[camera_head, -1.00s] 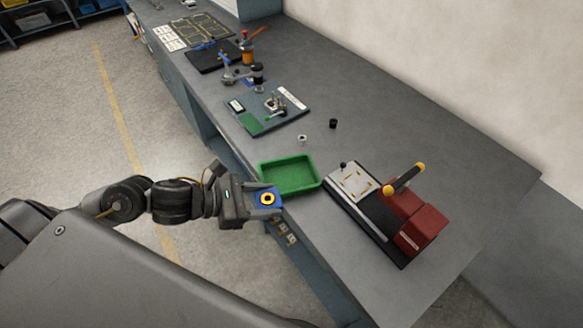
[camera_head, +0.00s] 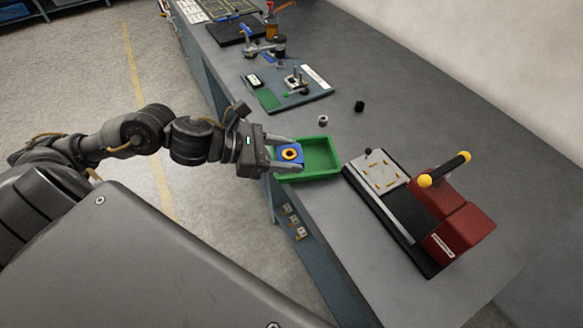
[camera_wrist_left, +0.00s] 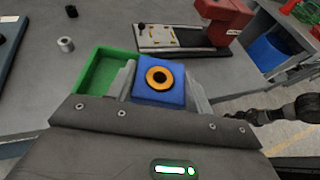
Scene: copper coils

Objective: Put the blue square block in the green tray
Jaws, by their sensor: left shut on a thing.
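The blue square block (camera_head: 287,156) has a yellow ring with a dark centre on its top. My left gripper (camera_head: 290,156) is shut on it, with one finger on each side. The green tray (camera_head: 333,157) is shallow and lies at the near edge of the bench. In the head view the block overlaps the tray's left part. In the left wrist view the block (camera_wrist_left: 150,93) sits between the fingers, and the tray (camera_wrist_left: 92,82) shows just left of and beyond it. The block's height over the tray is hard to judge.
A red-and-black press with a yellow-tipped handle (camera_head: 455,220) stands right of the tray on the grey bench (camera_head: 400,120). A small metal cylinder (camera_head: 323,120) and a black one (camera_head: 359,106) lie behind the tray. A fixture plate (camera_head: 268,100) lies farther back.

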